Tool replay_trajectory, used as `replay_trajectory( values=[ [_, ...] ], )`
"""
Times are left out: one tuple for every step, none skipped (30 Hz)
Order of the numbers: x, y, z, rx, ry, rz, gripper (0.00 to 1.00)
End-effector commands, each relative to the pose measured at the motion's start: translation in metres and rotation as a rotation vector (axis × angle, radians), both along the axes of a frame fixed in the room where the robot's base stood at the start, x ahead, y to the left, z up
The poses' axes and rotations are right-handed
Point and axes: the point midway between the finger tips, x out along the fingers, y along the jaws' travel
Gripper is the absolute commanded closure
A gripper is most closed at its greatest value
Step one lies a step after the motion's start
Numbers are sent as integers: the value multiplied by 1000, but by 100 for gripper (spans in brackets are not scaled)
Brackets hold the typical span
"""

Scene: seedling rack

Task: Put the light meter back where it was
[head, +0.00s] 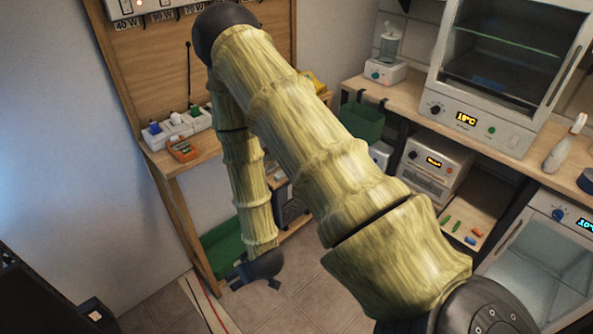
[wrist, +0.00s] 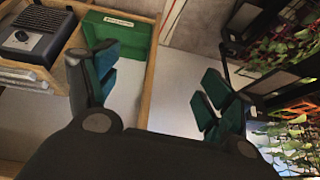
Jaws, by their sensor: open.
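A small orange handheld device with a dark face (head: 183,150), which looks like the light meter, lies on the wooden shelf (head: 178,164) at the left in the head view. It is at the shelf's front edge, in front of a white strip with coloured plugs. My gripper (head: 257,277) hangs low near the floor, below and to the right of that shelf. In the wrist view my gripper (wrist: 158,92) is open, with nothing between its fingers. The light meter is not visible in the wrist view.
A green bin (head: 222,246) stands low in the wooden rack; a labelled green box (wrist: 120,32) shows in the wrist view. A dark vented device (wrist: 38,38) is beside it. Leafy plants (wrist: 290,60) are at the right. The right-hand bench (head: 410,94) holds an oven-like cabinet. Some tiled floor is clear.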

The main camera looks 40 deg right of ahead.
Motion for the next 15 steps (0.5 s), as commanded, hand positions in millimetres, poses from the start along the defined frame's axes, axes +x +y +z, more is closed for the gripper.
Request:
replay_trajectory(
  values=[
    [-40, 3, -18, -4, 86, -1, 19],
    [-60, 3, -25, -7, 131, -4, 19],
    [-88, 4, -34, -11, 192, -6, 19],
    [-108, 5, -40, -14, 234, -10, 19],
    [-126, 5, -44, -18, 274, -14, 19],
    [-149, 4, -49, -23, 322, -18, 19],
    [-165, 4, -51, -27, 357, -21, 19],
    [-179, 4, -53, -30, 387, -25, 19],
    [-195, 2, -55, -35, 420, -28, 19],
    [-206, 1, -56, -37, 442, -30, 19],
    [-214, 1, -56, -40, 461, -31, 19],
    [-223, 1, -57, -42, 479, -33, 19],
    [-228, 1, -57, -44, 490, -35, 19],
    [-231, 1, -57, -45, 497, -36, 19],
    [-234, 0, -57, -46, 504, -37, 19]
  ],
)
